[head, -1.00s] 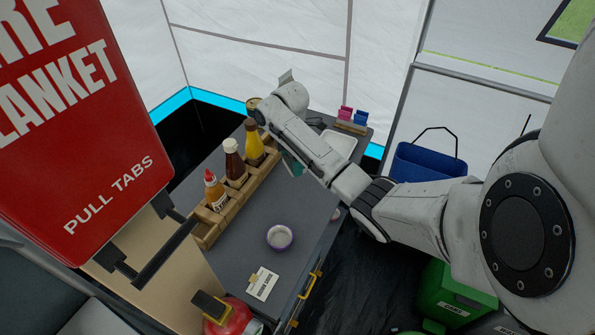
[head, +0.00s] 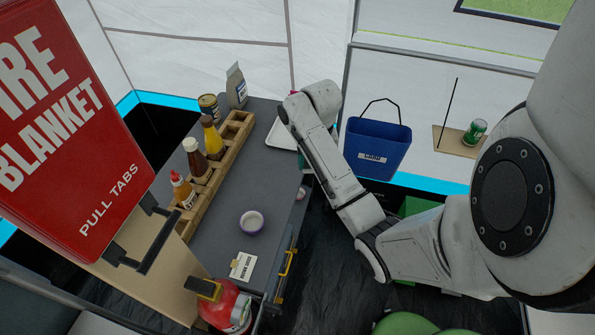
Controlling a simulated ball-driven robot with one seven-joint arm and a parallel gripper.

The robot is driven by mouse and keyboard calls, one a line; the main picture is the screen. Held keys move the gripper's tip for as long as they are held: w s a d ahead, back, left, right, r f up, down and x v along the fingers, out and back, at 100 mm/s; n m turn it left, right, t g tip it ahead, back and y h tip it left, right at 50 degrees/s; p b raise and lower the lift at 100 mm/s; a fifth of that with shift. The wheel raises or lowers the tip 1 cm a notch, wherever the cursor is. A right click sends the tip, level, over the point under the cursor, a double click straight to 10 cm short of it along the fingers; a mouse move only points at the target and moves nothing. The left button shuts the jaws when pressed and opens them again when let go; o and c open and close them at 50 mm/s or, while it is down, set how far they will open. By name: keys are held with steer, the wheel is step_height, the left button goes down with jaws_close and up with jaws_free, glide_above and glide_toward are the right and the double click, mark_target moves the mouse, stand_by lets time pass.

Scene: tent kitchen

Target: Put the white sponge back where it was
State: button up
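I cannot make out a white sponge in the head view. My arm's wrist is over the right side of the grey counter (head: 236,185), and my gripper is hidden behind it. A small teal patch (head: 302,160) shows beside the forearm; I cannot tell what it is or whether it is held. A white tray (head: 281,135) lies at the far right of the counter, partly covered by my arm. A white bowl with a purple outside (head: 252,222) stands near the front, next to a printed card (head: 243,265).
A wooden rack (head: 228,140) with sauce bottles runs along the counter's left side. A can (head: 208,105) and a grey bag (head: 236,88) stand behind. A blue bucket (head: 376,148) is to the right. A red fire blanket case (head: 70,130) and a red extinguisher (head: 226,305) are nearby.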

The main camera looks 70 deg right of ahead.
steer(key=shift+s+a+r, duration=0.15)
steer(key=shift+s, duration=0.35)
steer(key=shift+s+n, duration=0.15)
steer(key=shift+n, duration=0.15)
steer(key=w+d+f+b, duration=0.2)
steer(key=w+f+b, duration=0.1)
steer(key=b, duration=0.1)
steer(key=w+d+f+b, duration=0.1)
steer(key=w+f+b, duration=0.2)
steer(key=w+b, duration=0.1)
steer(key=w+d+f+b, duration=0.2)
steer(key=w+f+b, duration=0.1)
steer(key=w+b, duration=0.1)
steer(key=shift+w+d, duration=0.25)
steer(key=shift+d, duration=0.05)
steer(key=shift+w+d+f, duration=0.15)
steer(key=shift+w+f, duration=0.15)
steer(key=shift+f, duration=1.7)
